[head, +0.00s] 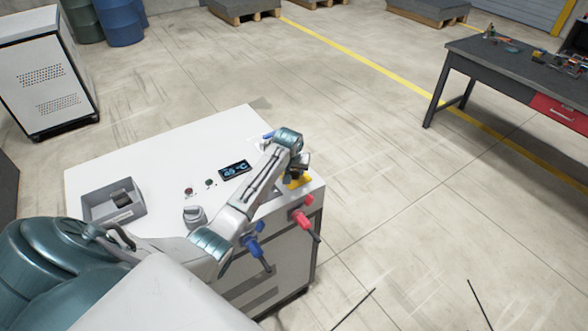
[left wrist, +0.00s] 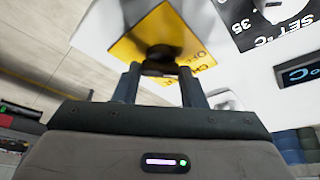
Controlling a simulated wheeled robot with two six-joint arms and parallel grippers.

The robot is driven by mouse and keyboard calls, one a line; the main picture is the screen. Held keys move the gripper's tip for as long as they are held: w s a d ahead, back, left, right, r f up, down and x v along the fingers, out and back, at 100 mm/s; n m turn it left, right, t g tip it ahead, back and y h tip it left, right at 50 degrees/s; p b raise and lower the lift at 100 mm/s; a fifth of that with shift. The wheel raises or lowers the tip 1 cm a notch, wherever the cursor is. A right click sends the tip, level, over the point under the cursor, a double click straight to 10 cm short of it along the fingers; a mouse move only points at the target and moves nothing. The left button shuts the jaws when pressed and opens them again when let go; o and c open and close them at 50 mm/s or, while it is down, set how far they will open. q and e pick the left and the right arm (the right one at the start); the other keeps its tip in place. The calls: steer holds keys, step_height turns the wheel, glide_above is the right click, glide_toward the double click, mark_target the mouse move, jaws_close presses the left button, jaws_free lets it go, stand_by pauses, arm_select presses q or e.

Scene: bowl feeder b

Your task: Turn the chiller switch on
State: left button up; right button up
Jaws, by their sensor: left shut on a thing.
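The chiller is a white cabinet (head: 150,165) with a lit display (head: 235,170) reading about 49 °C on its top. The chiller switch has a yellow plate (head: 298,183) at the cabinet's right end. My left gripper (head: 299,171) reaches down over the switch. In the left wrist view its fingers (left wrist: 160,76) are closed on the dark switch handle (left wrist: 158,55). The fingers hide part of the handle, and I cannot tell which position it is in. My right gripper is not in view.
On the cabinet top are a grey tray (head: 98,205), a grey knob-like object (head: 194,214) and a red button (head: 188,191). Red (head: 304,219) and blue (head: 254,246) valve handles stick out of its front. A workbench (head: 520,65) stands at right; the floor between is clear.

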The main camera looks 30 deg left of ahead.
arm_select(q)
steer(key=m, duration=0.1)
steer(key=m+h, duration=0.1)
steer(key=m, duration=0.2)
steer(key=shift+a+m+h, duration=0.25)
steer(key=shift+m+h, duration=0.15)
steer(key=m, duration=0.1)
steer(key=m+h+b, duration=0.1)
steer(key=m, duration=0.1)
steer(key=shift+a+m, duration=0.2)
steer(key=shift+m, duration=0.1)
steer(key=m+h+b, duration=0.1)
steer(key=m, duration=0.1)
steer(key=shift+w+f+m, duration=0.1)
steer(key=shift+f+m, duration=0.05)
steer(key=shift+m, duration=0.25)
steer(key=m+g+h+b, duration=0.1)
steer(key=m+b, duration=0.1)
steer(key=shift+w+a+m, duration=0.1)
steer(key=shift+a+m, duration=0.05)
steer(key=shift+m, duration=0.15)
steer(key=m+g+h+b, duration=0.1)
steer(key=m+b, duration=0.1)
steer(key=m, duration=0.1)
steer(key=shift+w+b, duration=0.1)
steer(key=shift+b, duration=0.25)
steer(key=shift+m, duration=0.4)
steer(key=shift+r, duration=0.2)
